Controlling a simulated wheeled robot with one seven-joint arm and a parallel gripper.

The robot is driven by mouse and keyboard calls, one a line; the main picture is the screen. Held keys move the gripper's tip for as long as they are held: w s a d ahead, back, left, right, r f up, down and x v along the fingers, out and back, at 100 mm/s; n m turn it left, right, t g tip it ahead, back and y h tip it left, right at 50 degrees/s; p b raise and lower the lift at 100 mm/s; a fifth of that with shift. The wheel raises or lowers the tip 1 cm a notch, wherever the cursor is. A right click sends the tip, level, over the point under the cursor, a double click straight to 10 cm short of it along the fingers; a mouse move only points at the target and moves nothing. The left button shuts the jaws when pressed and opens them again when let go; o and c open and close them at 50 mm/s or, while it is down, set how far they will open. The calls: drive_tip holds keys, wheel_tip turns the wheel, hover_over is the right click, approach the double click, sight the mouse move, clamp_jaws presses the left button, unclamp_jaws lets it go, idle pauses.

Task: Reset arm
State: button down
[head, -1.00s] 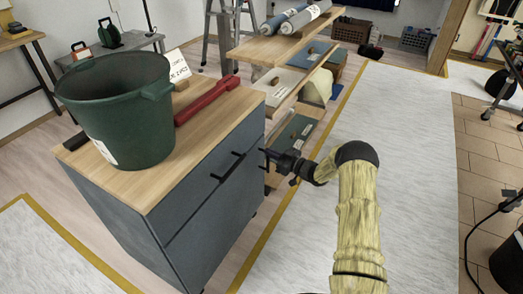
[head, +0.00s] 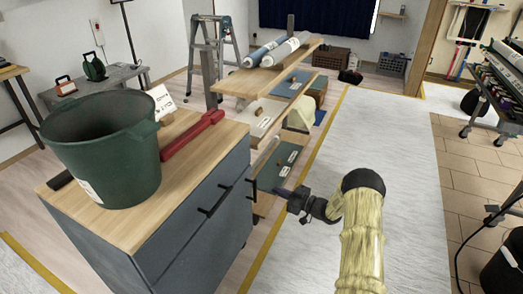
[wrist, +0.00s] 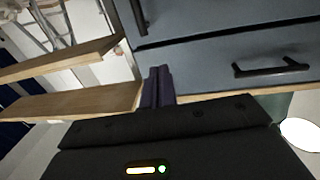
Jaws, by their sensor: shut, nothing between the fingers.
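My gripper (head: 279,191) is to the right of the blue-grey cabinet (head: 190,232), near its drawer handles (head: 213,200). It looks empty and stands a little apart from the cabinet front in the head view. In the wrist view its dark fingers (wrist: 158,84) are together, with nothing between them. Behind them the wrist view shows a cabinet handle (wrist: 270,66) and drawer fronts. My arm, with a yellow patterned sleeve, reaches up from the bottom right of the head view.
On the cabinet's wooden top stand a green bucket (head: 105,150) and a red tool (head: 190,135). A wooden shelf unit (head: 262,84) with rolls on top is behind my gripper. A stepladder (head: 213,50) stands further back. The pale floor sheet (head: 375,135) to the right looks mostly clear.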

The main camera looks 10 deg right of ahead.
drive_tip(key=shift+r, duration=0.1)
wheel_tip(320, 180, up, 8)
drive_tip(key=w+m+h, duration=0.2)
drive_tip(key=m+h, duration=0.1)
drive_tip(key=h, duration=0.4)
drive_tip(key=s+r+m+g+h, duration=0.1)
drive_tip(key=s+r+m+h, duration=0.1)
drive_tip(key=s+r+h, duration=0.3)
drive_tip(key=s+a+r+m+g+h, duration=0.1)
drive_tip(key=s+m+g, duration=0.15)
drive_tip(key=s, duration=0.75)
drive_tip(key=s+a+r+m+g, duration=0.1)
drive_tip(key=s+a+r+g, duration=0.15)
drive_tip(key=s, duration=0.85)
drive_tip(key=s+a+r+m+g+h, duration=0.1)
drive_tip(key=s+g, duration=0.2)
drive_tip(key=s, duration=0.7)
wheel_tip(320, 180, up, 30)
drive_tip(key=p, duration=3.1)
drive_tip(key=shift+s+r, duration=0.2)
drive_tip(key=shift+s, duration=0.05)
